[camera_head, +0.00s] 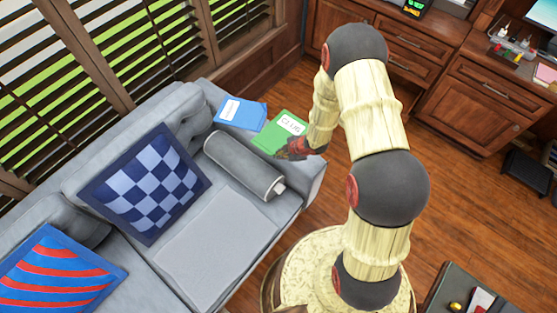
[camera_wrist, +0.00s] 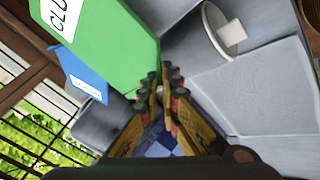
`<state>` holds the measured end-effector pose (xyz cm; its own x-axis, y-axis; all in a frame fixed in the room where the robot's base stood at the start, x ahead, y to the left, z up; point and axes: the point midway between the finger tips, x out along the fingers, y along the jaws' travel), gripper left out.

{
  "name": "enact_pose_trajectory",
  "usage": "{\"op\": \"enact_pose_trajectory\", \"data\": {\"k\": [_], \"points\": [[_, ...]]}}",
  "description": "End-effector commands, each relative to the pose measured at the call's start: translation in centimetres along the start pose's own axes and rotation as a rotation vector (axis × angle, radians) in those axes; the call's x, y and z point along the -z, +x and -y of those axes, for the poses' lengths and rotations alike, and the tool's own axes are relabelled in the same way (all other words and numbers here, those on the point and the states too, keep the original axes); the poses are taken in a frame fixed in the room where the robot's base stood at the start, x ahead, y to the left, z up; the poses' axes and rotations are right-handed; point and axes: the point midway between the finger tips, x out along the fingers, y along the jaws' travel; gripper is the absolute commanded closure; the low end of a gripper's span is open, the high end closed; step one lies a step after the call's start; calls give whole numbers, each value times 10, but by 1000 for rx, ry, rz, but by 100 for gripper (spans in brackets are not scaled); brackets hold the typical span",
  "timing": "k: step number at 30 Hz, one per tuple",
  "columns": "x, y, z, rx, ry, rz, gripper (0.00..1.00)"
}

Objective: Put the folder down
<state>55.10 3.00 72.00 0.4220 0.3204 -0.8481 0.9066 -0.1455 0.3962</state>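The green folder (camera_head: 281,132), with a white label, lies at the sofa's far end by the armrest and partly overlaps the blue folder's side. In the wrist view its broad green face (camera_wrist: 115,45) fills the upper left, with its lower right corner beside my fingertips. The blue folder (camera_head: 241,113) lies to its left, and also shows in the wrist view (camera_wrist: 84,75). My gripper (camera_head: 287,150) is at the green folder's near edge. In the wrist view my fingertips (camera_wrist: 165,78) are close together; whether they pinch the folder's edge is unclear.
The grey sofa (camera_head: 272,228) holds a rolled grey bolster (camera_head: 240,163) and a checked blue cushion (camera_head: 147,183) near the folders. A striped cushion (camera_head: 58,272) is at lower left. Wooden cabinets (camera_head: 478,105) stand at the back right. Open wood floor lies between.

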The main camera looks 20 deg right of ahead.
Motion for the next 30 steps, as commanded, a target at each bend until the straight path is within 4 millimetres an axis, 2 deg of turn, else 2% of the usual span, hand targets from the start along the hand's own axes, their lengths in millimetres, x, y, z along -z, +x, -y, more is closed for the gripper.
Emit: {"op": "enact_pose_trajectory", "data": {"k": [4,10,16,18,26,30], "points": [[5,14,7,3,-2,-1,100],[-7,37,17,1,0,0,100],[-7,36,16,1,0,0,100],[-7,36,16,1,0,0,93],[-7,36,16,1,0,0,78],[-7,36,16,1,0,0,77]]}}
